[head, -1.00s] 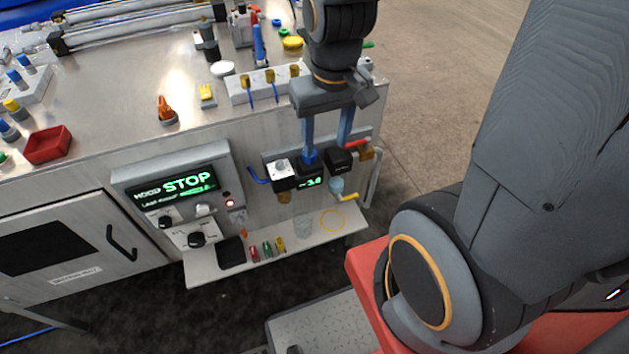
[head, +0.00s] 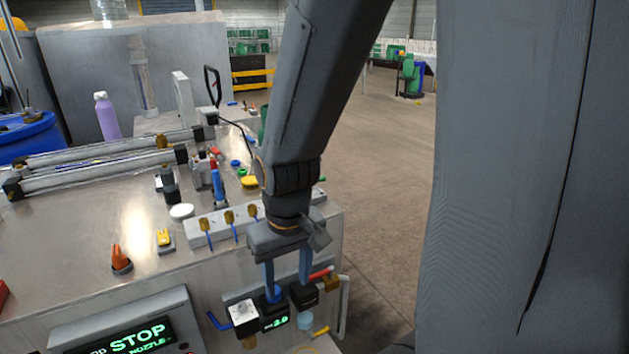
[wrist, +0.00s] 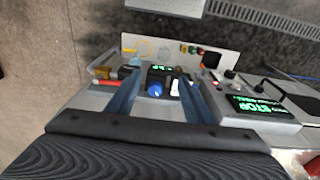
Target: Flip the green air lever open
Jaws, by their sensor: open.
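My gripper (head: 287,282) is open and points down in front of the table's front panel, near a blue knob (head: 273,293) above a small display reading about 3.0. In the wrist view the blue knob (wrist: 155,90) shows between the two fingers, with nothing held. A small green piece (head: 322,180) shows at the table's right edge, just right of my wrist and partly hidden by it; I cannot tell for sure that it is the green air lever. A red lever (head: 320,272) sits right of the fingers.
A blue lever (head: 218,320) and a yellow lever (head: 320,331) are on the same panel. A metal handle (head: 343,305) stands at its right. A block with brass fittings (head: 229,218) sits on the tabletop. Open floor (head: 385,200) lies to the right.

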